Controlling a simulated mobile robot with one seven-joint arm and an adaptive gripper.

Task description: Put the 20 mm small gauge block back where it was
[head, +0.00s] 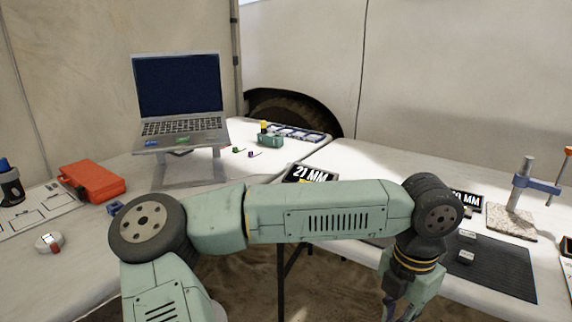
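Two small pale blocks (467,235) and (466,257) lie apart on a dark ribbed mat (510,277) on the right table. Their markings are too small to read, so I cannot tell which one, if either, is the 20 mm gauge block. My gripper (398,316) points down at the bottom edge, left of the mat, with its fingertips cut off. I cannot see whether it holds anything. A black sign (311,173) reads "21 MM". Another sign (467,199) ends in "0 MM", its first digit hidden by my arm.
A gauge stand (517,187) with a blue arm and a stone base stands right of the signs. A laptop (180,100) on a stand, an orange case (92,181) and a green holder (270,140) are on the left table. My arm crosses the front of both tables.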

